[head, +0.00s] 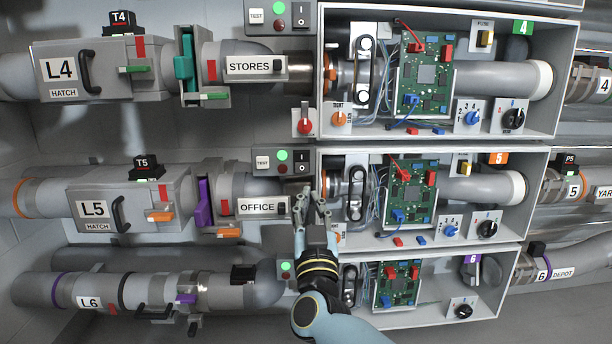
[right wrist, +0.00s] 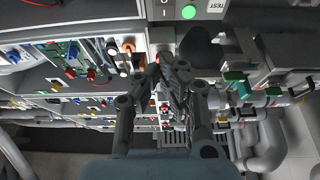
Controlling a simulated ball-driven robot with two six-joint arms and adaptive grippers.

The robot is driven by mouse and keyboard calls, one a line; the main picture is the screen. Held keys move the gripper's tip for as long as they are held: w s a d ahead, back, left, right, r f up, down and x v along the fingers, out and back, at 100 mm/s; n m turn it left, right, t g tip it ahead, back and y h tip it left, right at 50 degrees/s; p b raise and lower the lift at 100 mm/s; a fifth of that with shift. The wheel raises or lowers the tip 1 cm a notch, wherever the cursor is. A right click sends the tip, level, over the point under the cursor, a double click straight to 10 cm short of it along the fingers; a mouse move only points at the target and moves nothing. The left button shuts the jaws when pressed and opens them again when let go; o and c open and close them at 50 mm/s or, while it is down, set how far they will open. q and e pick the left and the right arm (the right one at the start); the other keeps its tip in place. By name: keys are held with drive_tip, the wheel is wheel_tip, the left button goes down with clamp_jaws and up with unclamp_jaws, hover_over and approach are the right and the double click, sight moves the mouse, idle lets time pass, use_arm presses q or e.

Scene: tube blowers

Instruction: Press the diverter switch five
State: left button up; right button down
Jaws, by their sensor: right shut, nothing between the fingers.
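Row five holds the grey L5 hatch (head: 125,205), an OFFICE plate (head: 262,207) with a small switch (head: 283,208) at its right end, and a black rocker switch (head: 303,161) above right. I cannot read a diverter label on either switch. My right gripper (head: 311,194) is shut and empty. In the head view, it reaches up from below, just right of the OFFICE plate and below the rocker switch. It overlaps the left edge of the row five box. I cannot tell whether it touches anything. It also shows in the right wrist view (right wrist: 168,62). My left gripper is out of view.
An open box (head: 390,240) with a circuit board (head: 405,193), wires and knobs stands right of the gripper. Similar boxes lie above and below. A green lamp (head: 282,155) and TEST button (head: 262,162) sit above the OFFICE plate. Grey pipes run across each row.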

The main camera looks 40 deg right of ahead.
drive_tip(key=shift+w, duration=0.1)
drive_tip(key=b, duration=0.2)
approach(305, 158)
wheel_tip(305, 158, up, 3)
drive_tip(key=w+d+b, duration=0.1)
drive_tip(key=w, duration=0.1)
drive_tip(key=w+d+f+b, duration=0.1)
drive_tip(key=w, duration=0.1)
drive_tip(key=shift+d, duration=0.25)
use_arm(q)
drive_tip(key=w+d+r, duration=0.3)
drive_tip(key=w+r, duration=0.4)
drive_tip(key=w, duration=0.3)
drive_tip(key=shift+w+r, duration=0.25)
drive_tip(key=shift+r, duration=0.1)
use_arm(e)
drive_tip(key=shift+w+d, duration=0.15)
drive_tip(key=shift+w, duration=0.1)
